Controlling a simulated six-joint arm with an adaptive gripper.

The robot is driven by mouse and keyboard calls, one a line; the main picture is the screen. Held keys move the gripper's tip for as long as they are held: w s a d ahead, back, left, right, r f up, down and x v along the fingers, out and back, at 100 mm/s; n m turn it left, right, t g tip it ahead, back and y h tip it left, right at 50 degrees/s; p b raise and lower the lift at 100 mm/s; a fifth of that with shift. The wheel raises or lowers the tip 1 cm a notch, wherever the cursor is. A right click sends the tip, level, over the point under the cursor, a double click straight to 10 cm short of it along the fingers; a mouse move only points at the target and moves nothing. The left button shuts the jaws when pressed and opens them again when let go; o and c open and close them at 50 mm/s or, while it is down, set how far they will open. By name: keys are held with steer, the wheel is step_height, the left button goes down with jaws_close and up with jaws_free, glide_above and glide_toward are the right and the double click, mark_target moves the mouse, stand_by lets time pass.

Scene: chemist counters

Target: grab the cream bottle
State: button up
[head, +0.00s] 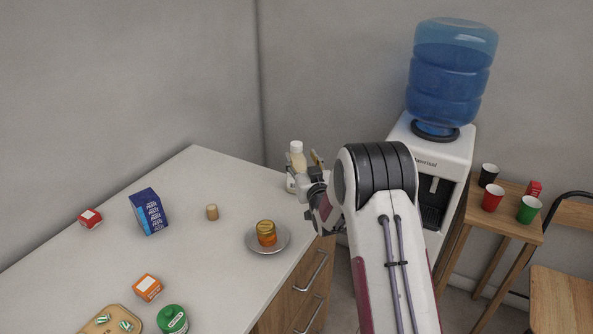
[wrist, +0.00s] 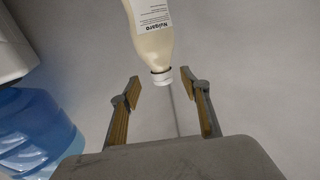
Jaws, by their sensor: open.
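The cream bottle (head: 298,158) has a pale cream body and a white cap. It stands at the far right corner of the counter, partly hidden by my gripper. In the wrist view the bottle (wrist: 154,42) appears cap-down, with a white label bearing dark print. My gripper (head: 304,162) is at the bottle in the head view. In the wrist view my gripper (wrist: 161,84) is open, with a finger on each side of the cap. Gaps show between the cap and both fingers, and nothing is held.
An amber jar (head: 266,234) sits on a metal plate (head: 283,245) near the counter's right edge. A water dispenser (head: 456,145) stands right of the counter, beyond my arm.

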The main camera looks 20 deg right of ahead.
mark_target(298, 152)
steer(key=shift+w, duration=0.35)
steer(key=shift+w, duration=2.6)
jaws_close()
